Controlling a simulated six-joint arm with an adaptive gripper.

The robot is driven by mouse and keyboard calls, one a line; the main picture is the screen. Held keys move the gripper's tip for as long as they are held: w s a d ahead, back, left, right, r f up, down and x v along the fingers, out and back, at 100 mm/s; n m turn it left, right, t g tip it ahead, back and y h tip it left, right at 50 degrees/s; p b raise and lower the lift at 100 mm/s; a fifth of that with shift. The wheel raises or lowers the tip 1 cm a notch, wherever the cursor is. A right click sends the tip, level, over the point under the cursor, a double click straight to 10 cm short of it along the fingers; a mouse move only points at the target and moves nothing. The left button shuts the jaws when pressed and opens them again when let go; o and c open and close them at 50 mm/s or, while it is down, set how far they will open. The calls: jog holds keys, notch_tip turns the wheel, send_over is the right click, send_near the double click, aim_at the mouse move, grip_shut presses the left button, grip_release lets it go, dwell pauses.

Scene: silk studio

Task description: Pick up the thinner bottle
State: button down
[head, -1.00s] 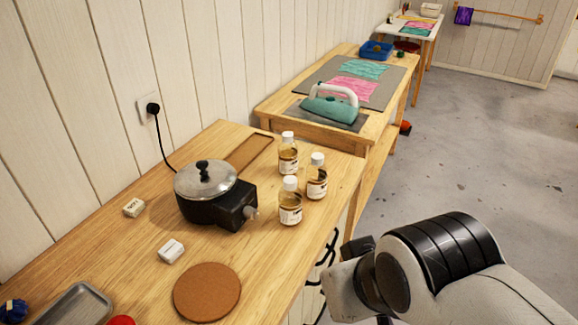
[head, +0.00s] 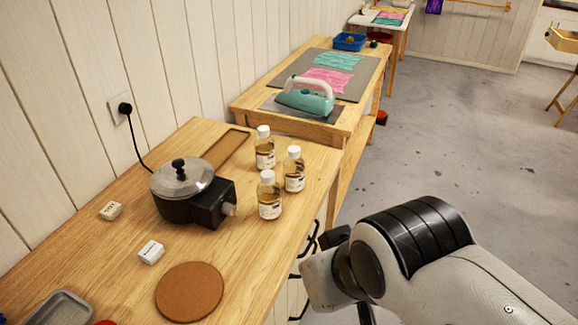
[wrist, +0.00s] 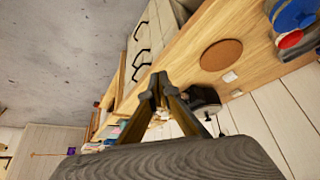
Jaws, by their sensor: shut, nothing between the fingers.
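Three capped bottles of amber liquid with white labels stand upright on the near wooden table in the head view. One is the back bottle (head: 264,150), one the right bottle (head: 294,172), one the front bottle (head: 269,198). They look close in width, so I cannot tell surely which is thinner. My gripper (wrist: 158,88) is shut and empty in the wrist view, its fingertips meeting. In the head view my arm is at the lower right, off the table's right edge and apart from the bottles; the fingers do not show clearly there. The bottles are not clear in the wrist view.
A lidded black pot (head: 183,190) stands left of the bottles. A cork mat (head: 189,291), a white block (head: 151,252) and another small block (head: 110,211) lie nearer. A teal iron (head: 305,97) rests on the farther table. The floor at right is open.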

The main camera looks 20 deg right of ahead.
jog(key=c, duration=2.8)
grip_release()
jog(key=o, duration=1.2)
jog(key=shift+c, duration=0.2)
jog(key=shift+d, duration=0.1)
